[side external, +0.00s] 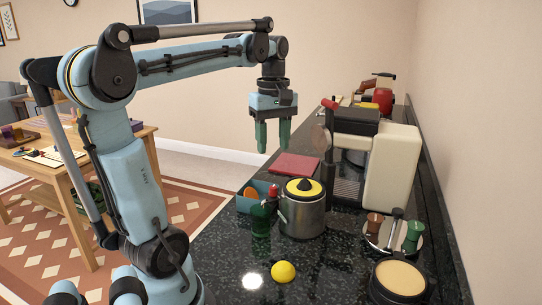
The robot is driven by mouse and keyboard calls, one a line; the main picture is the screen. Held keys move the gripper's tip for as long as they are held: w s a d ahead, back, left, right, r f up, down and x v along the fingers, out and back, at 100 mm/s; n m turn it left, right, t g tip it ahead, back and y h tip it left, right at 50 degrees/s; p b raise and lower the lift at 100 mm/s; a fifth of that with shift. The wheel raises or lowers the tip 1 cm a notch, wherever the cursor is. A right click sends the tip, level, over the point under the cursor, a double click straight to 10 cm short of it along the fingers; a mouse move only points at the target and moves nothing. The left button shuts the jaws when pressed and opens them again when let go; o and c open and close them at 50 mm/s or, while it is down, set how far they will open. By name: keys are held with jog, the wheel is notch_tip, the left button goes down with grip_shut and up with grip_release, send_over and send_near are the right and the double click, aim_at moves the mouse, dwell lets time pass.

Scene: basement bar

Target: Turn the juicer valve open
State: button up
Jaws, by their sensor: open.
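The juicer (302,218) looks like the squat metal drum with a yellow and black cone top, standing on the dark counter. A small red-tipped part (273,191) on its left side looks like the valve; its exact position is hard to tell at this size. A dark green cup (261,221) stands just left of the drum, beneath that part. My gripper (272,148) points down with its two green fingers apart. It is empty and hangs in the air above the counter, above and a little behind the juicer, touching nothing.
A cream coffee machine (390,167) stands right of the juicer. A red pad (294,166) lies behind, and a blue bin (246,196) sits to the left. A lemon (283,272) and a round dark container (399,281) are in front. A tool stand (373,238) is at right.

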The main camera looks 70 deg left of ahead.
aim_at(273, 187)
notch_tip(273, 187, down, 12)
jog(key=shift+r, duration=0.25)
dwell(0.3)
grip_shut()
